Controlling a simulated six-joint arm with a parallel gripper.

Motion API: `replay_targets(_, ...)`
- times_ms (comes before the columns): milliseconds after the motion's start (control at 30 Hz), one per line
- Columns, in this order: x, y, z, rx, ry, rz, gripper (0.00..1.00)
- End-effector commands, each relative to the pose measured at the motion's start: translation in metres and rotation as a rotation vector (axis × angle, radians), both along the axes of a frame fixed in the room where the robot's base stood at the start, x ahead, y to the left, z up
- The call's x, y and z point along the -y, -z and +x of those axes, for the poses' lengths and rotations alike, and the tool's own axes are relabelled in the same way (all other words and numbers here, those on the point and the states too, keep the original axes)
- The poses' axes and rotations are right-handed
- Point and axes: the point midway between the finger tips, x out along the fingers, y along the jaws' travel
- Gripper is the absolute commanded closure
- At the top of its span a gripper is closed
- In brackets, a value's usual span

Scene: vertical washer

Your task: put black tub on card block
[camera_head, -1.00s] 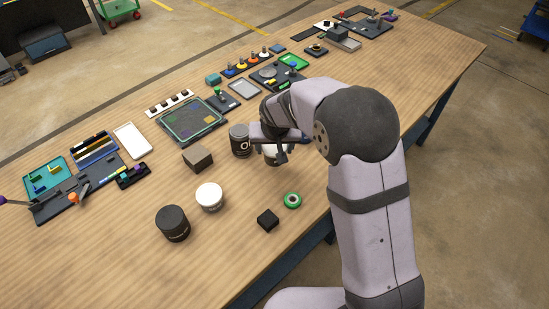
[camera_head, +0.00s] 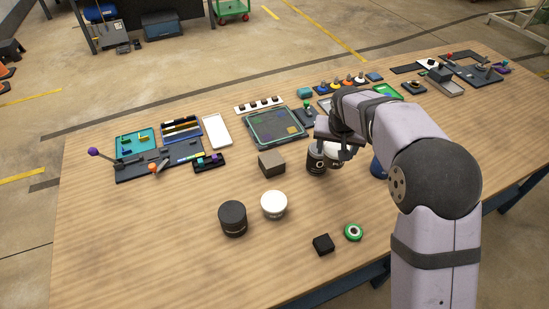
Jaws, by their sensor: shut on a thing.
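A black tub with a pale round label (camera_head: 316,160) stands right of the brown-grey card block (camera_head: 271,163). My gripper (camera_head: 333,146) is beside and above that tub, at its right. Whether the white tub clears the table is hard to tell. The card block lies on the table with its top bare. Another, plainer black tub (camera_head: 232,218) stands nearer the front, left of a white-lidded tub (camera_head: 274,204).
A small black block (camera_head: 323,243) and a green ring (camera_head: 353,232) lie at the front right. A blue item (camera_head: 378,167) is partly behind my arm. Trays and a clear-lidded box (camera_head: 275,127) line the back. The table's front left is clear.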

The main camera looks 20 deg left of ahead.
Motion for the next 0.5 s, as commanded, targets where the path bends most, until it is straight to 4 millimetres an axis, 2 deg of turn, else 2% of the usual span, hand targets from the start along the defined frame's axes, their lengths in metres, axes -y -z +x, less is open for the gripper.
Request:
replay_targets(33,-0.016,-0.004,0.006,0.003,-0.021,0.0,0.64)
replay_targets(233,-0.074,-0.016,0.018,0.002,-0.091,-0.001,0.64)
replay_targets(500,-0.145,-0.028,0.015,0.0,-0.186,0.001,0.64)
